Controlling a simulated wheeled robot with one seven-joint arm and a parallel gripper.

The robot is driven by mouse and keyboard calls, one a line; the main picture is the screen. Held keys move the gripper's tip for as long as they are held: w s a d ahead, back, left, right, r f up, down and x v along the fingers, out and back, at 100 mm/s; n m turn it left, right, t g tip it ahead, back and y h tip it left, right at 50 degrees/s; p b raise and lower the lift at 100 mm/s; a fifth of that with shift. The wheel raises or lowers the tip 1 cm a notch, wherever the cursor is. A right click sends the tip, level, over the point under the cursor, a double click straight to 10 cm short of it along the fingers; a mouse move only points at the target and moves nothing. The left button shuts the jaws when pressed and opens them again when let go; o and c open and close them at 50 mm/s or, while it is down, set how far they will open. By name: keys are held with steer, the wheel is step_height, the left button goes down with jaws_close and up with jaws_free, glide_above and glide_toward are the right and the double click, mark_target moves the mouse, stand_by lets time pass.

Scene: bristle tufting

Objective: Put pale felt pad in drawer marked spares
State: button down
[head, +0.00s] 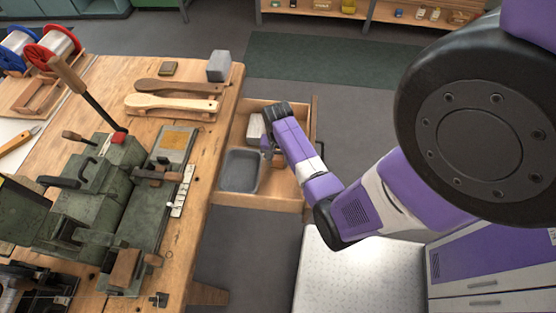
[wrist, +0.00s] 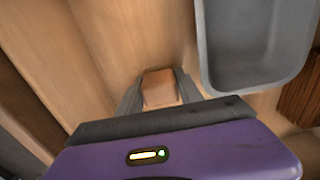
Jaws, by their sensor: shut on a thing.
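My gripper (wrist: 158,92) reaches down into an open wooden drawer (head: 262,203) at the bench's right side. In the wrist view its two grey fingers are shut on a small peach-tan block (wrist: 160,88), which appears to be the pale felt pad. Bare wooden drawer floor (wrist: 135,35) lies around the block; I cannot tell if the block touches it. In the head view my gripper (head: 268,149) is inside the drawer, and the held piece is mostly hidden by my wrist. No spares marking is readable.
A grey tray (head: 241,171) fills the drawer's near left part and shows right of my gripper in the wrist view (wrist: 205,50). A whitish block (head: 255,127) lies in the drawer's far part. The bench (head: 215,115) holds wooden handles (head: 170,104), a grey block (head: 219,66) and a green machine (head: 90,205).

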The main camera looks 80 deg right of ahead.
steer(key=c, duration=0.8)
jaws_free()
steer(key=shift+f, duration=0.1)
steer(key=shift+o, duration=0.2)
